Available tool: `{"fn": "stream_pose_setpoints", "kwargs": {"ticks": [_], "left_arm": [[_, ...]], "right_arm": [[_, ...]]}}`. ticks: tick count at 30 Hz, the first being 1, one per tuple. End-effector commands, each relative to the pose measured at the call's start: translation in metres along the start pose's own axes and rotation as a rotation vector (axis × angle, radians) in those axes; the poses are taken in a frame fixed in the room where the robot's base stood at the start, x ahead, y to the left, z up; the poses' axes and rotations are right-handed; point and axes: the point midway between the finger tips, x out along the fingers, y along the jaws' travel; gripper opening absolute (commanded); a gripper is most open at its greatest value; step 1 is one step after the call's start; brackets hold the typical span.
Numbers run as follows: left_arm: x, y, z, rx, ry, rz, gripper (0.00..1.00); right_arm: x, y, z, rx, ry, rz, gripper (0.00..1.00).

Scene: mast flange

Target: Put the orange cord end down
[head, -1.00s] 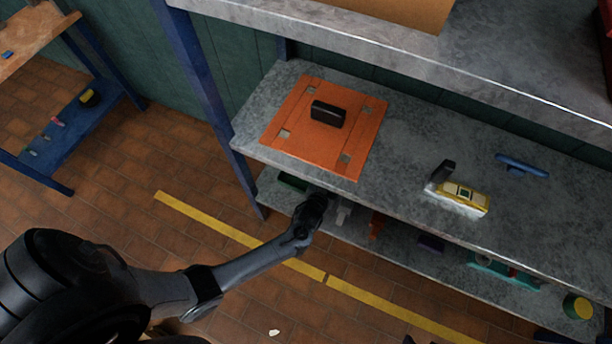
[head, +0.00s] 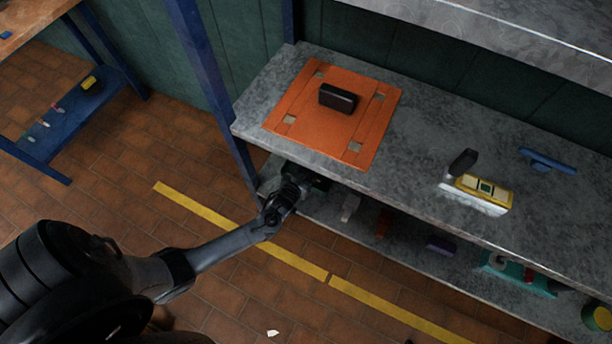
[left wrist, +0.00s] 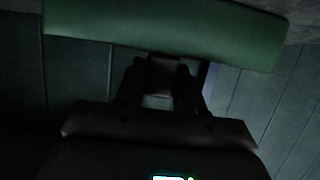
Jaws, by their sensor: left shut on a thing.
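My left gripper (head: 298,184) is at the left end of the lower shelf, below the middle shelf's front edge. In the dark left wrist view its fingers (left wrist: 162,85) are shut on a small dark brownish piece (left wrist: 163,72). I cannot tell whether this is the cord end. A green block-like thing (left wrist: 165,30) lies across the view just beyond the fingertips; I cannot tell whether it touches the held piece. A dark green thing (head: 319,181) also shows beside the gripper in the head view. No orange cord is clearly visible. My right gripper is out of view.
The middle shelf (head: 420,150) bears an orange panel (head: 300,100) with a black handle, a yellow-and-white device (head: 480,195) and a blue piece (head: 547,162). Several small things, including an orange one (head: 384,222), lie on the lower shelf. A blue post (head: 205,75) stands left.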

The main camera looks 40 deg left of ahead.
Motion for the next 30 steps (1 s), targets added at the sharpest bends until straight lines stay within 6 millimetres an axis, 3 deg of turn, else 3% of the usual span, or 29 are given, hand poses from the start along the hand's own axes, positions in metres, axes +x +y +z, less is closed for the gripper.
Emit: {"fn": "stream_pose_setpoints", "kwargs": {"ticks": [1,4,18,19,21,23,30], "left_arm": [[0.005,0.000,0.011,0.000,0.001,0.000,0.08],[0.009,0.000,0.019,0.000,0.002,-0.001,0.08],[0.010,0.000,0.024,-0.001,0.000,-0.001,0.08],[0.010,0.000,0.023,-0.001,0.000,-0.001,0.42],[0.010,0.000,0.022,-0.001,0.000,0.000,0.53],[0.010,0.000,0.023,-0.001,0.000,0.000,0.62],[0.010,0.000,0.022,0.000,0.000,-0.001,0.63]], "right_arm": [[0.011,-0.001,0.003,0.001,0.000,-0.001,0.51],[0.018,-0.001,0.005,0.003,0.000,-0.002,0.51],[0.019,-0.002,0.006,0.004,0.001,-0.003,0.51],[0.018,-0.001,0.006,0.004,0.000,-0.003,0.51],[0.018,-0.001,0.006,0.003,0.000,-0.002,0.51],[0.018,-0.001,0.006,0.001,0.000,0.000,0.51],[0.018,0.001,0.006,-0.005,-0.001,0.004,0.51]]}}
